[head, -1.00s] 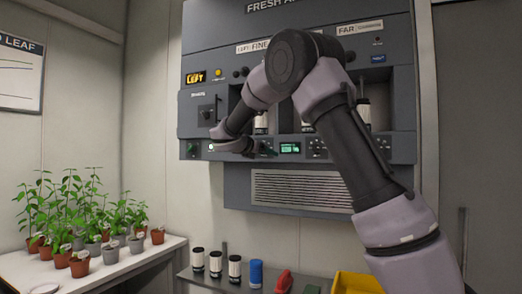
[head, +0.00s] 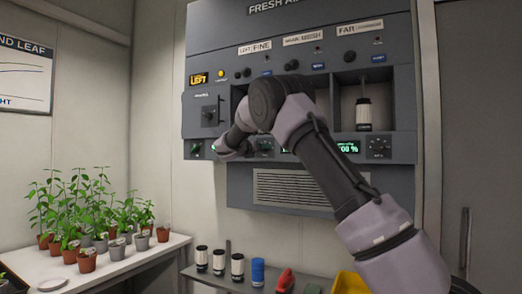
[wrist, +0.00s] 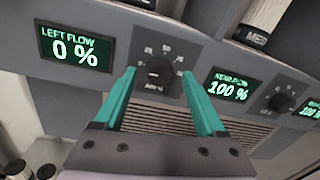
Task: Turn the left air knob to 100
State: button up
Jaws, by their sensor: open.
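The left air knob (wrist: 160,72) is a dark round dial with a printed scale around it, in the wrist view. Beside it on the left, the LEFT FLOW display (wrist: 74,48) reads 0 %. My gripper (wrist: 159,73) has two teal fingers, spread apart with nothing held. In the wrist view the fingertips lie one on each side of the knob; I cannot tell whether they touch it. The knob's pointer direction is unclear. In the head view my arm covers part of the panel's lower left, and the fingers are hard to make out.
A second display (wrist: 228,87) reads 100 %, with another knob (wrist: 282,102) to its right. A vent grille (head: 292,188) lies below the controls. A shelf below holds several dark-and-white canisters (head: 219,263), a blue one (head: 257,272) and a yellow bin (head: 350,283). Potted plants stand at left.

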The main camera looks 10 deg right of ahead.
jog(key=shift+w+d, duration=0.1)
jog(key=shift+w, duration=0.05)
jog(key=shift+c, duration=0.3)
grip_shut()
